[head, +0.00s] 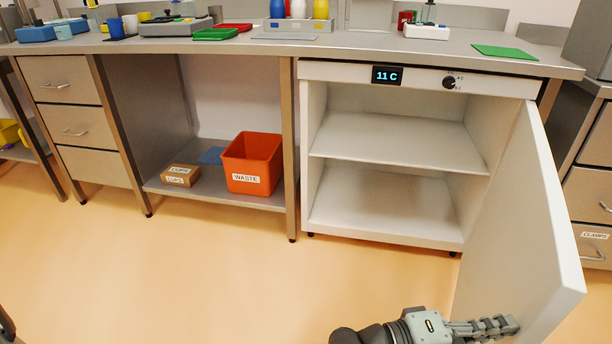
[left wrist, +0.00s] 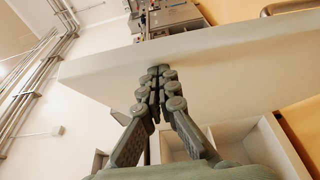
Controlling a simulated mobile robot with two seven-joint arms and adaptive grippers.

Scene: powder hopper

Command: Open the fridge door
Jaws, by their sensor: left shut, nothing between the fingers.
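The fridge (head: 395,150) stands under the bench with its white door (head: 515,230) swung wide open to the right. A curved metal bar (left wrist: 290,7), perhaps the handle, shows beyond the door edge. My right gripper is not in view.
An orange waste bin (head: 252,163) and a cardboard box (head: 180,175) sit on the low shelf left of the fridge. Drawers (head: 590,195) stand right of the door. The floor (head: 200,275) in front is clear.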

